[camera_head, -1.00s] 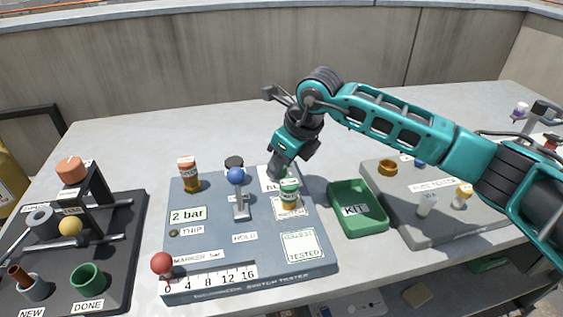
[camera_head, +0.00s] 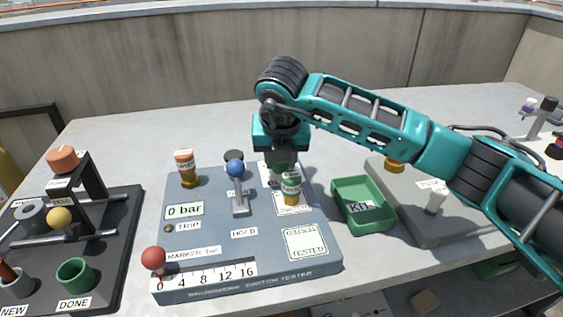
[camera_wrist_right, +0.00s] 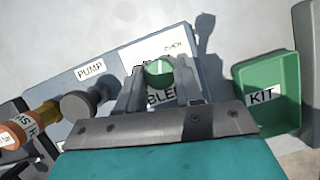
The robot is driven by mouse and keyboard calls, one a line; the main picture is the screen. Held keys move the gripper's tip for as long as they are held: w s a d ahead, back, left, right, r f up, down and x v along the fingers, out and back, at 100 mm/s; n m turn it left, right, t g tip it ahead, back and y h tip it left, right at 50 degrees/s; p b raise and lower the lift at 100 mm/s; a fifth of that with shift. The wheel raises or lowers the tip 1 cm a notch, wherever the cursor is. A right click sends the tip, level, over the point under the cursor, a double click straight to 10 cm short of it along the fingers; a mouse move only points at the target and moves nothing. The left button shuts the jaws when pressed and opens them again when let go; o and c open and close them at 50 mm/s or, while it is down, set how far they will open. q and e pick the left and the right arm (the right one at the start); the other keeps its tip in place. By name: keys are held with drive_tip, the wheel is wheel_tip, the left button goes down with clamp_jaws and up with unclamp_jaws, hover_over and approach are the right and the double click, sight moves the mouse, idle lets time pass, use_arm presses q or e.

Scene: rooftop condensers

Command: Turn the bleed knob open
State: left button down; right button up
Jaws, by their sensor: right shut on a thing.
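The bleed knob (camera_wrist_right: 158,73) is a small green round knob beside the partly covered BLEED label in the right wrist view. My right gripper (camera_wrist_right: 160,88) is shut on it, with one finger on each side. In the head view the right gripper (camera_head: 278,178) points down at the back right of the blue-grey tester panel (camera_head: 268,222); the knob is mostly hidden there. The panel's display (camera_head: 184,210) reads 0 bar. My left gripper is not in view.
A green KIT tray (camera_head: 342,206) is to the right. An orange-topped switch (camera_head: 186,168) stands at the panel's back left. A dark rack is at the far left.

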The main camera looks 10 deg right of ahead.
drive_tip(key=m+h+b, duration=0.1)
drive_tip(key=m, duration=0.2)
drive_tip(key=shift+w+a+r, duration=0.1)
drive_tip(key=shift+m+g+h, duration=0.3)
drive_tip(key=shift+m, duration=0.4)
drive_tip(key=o, duration=1)
drive_tip(key=shift+o, duration=0.2)
